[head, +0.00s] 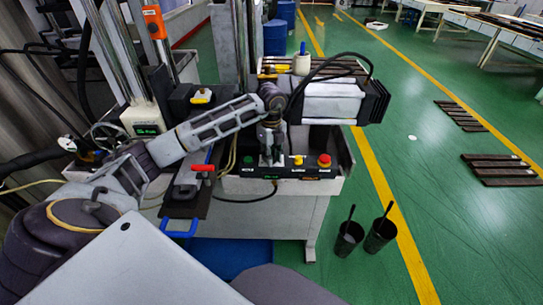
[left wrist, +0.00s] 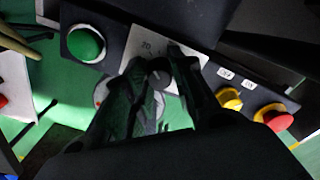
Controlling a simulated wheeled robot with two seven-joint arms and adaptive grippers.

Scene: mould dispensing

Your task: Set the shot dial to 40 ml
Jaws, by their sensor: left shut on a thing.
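My left gripper (head: 270,160) reaches down to the control panel (head: 235,185) on the front of the machine. In the left wrist view its two dark fingers (left wrist: 160,68) are closed around the small shot dial, which is mostly hidden between the fingertips. The dial's pale scale plate (left wrist: 143,42) shows behind the fingers, with a number that looks like 20 near its top left. The rest of the scale and the dial's pointer are covered or too dark to read, so I cannot tell the setting. My right gripper is not in view.
On the panel, a green button (left wrist: 85,43) is to the left of the dial. A yellow knob (left wrist: 229,98) and a red button (left wrist: 273,117) are to the right. Two black buckets (head: 380,234) stand on the green floor at the machine's right.

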